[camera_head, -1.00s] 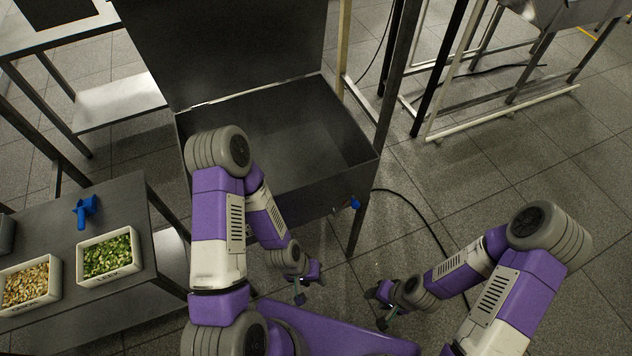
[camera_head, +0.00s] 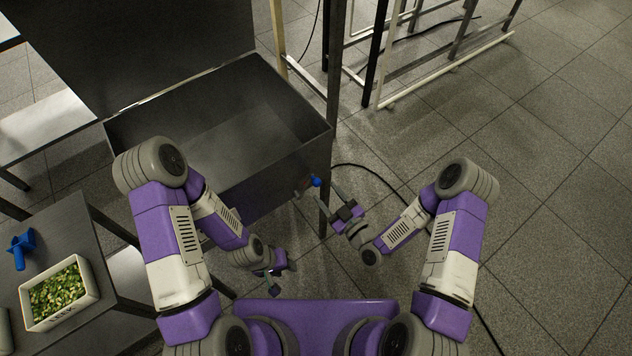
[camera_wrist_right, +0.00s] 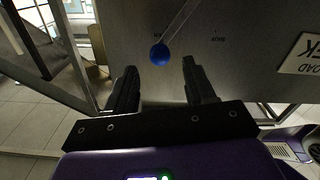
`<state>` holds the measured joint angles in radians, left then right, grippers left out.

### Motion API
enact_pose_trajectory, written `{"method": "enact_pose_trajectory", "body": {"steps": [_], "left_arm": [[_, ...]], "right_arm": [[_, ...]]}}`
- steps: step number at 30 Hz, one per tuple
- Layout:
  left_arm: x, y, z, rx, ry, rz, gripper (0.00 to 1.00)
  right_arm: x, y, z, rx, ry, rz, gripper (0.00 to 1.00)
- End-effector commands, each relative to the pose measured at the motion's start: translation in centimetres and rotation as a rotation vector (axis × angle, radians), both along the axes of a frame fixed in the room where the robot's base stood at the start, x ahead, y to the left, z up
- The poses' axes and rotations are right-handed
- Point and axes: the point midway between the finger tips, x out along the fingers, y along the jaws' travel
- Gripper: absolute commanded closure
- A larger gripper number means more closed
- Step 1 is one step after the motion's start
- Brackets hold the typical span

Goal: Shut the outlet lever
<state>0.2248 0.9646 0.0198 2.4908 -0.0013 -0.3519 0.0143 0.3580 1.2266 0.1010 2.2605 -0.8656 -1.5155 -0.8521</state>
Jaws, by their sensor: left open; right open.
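The outlet lever shows as a blue knob (camera_head: 316,181) at the front right corner of the grey metal tank (camera_head: 225,190). In the right wrist view the blue ball knob (camera_wrist_right: 159,54) sits on a thin, pale rod running up to the right, against the tank wall. My right gripper (camera_head: 334,202) is open and close to the knob. In its wrist view the knob appears between the two black fingertips (camera_wrist_right: 160,72), slightly beyond them; contact cannot be told. My left gripper (camera_head: 284,279) is open and empty, low in front of the tank.
A steel table (camera_head: 80,225) at the left carries a white tray (camera_head: 58,318) of green pieces and a blue scoop (camera_head: 22,247). A tank leg (camera_head: 324,215) stands below the corner. A black cable lies on the floor behind my right arm. Floor at the right is clear.

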Motion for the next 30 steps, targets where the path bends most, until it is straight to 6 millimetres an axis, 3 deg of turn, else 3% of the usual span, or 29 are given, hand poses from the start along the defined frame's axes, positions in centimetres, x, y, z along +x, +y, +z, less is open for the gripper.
{"method": "enact_pose_trajectory", "body": {"steps": [10,22,23,30], "left_arm": [[0.0,0.0,-0.7,0.000,0.000,0.000,0.57],[0.0,0.0,-0.8,0.000,-0.001,0.000,0.57],[0.0,0.0,-0.8,0.000,-0.001,0.000,0.57],[0.0,0.0,-0.8,0.000,0.000,0.000,0.57]], "right_arm": [[4.2,3.1,-0.1,0.000,0.002,0.001,0.46],[5.1,3.8,0.0,0.001,0.006,0.000,0.46],[5.1,3.8,0.0,0.000,0.006,0.000,0.47],[5.1,3.7,0.0,0.000,0.006,0.000,0.84]]}}
